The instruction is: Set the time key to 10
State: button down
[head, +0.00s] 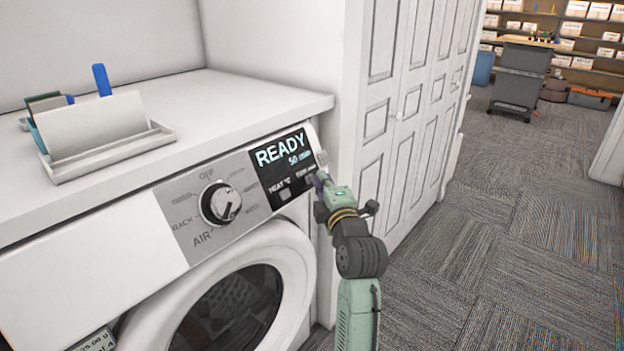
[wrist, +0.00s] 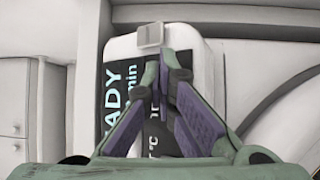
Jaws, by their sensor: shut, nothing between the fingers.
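The dryer's dark display (head: 282,157) reads "READY" and "50 min". Below it are small grey keys labelled heat and time. The heat key (head: 285,194) is in plain sight in the head view. The time key (head: 309,180) is partly covered by my gripper (head: 317,178). In the wrist view the display (wrist: 114,105) appears turned on its side, and the time key is hidden behind my fingers. My gripper (wrist: 161,70) is shut and empty, with its tips in front of the panel beside the display. I cannot tell whether they touch it.
A separate grey button (head: 321,158) sits at the panel's right end; it also shows in the wrist view (wrist: 150,35). A program dial (head: 220,203) is left of the display. A counter (head: 230,95) overhangs above. White cabinet doors (head: 410,110) stand to the right.

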jog(key=shift+s+d+r, duration=0.35)
jog(key=shift+s+d, duration=0.1)
jog(key=shift+d, duration=0.1)
jog(key=shift+s+d+r, duration=0.55)
jog(key=shift+s+d, duration=0.1)
jog(key=shift+d, duration=0.25)
jog(key=shift+s+d+r, duration=0.55)
jog(key=shift+s+d, duration=0.1)
jog(key=shift+d, duration=0.25)
dwell(1.3)
jog(key=s+d+r, duration=0.1)
jog(key=s+d+b, duration=0.1)
jog(key=shift+d+r, duration=0.4)
jog(key=shift+a, duration=0.1)
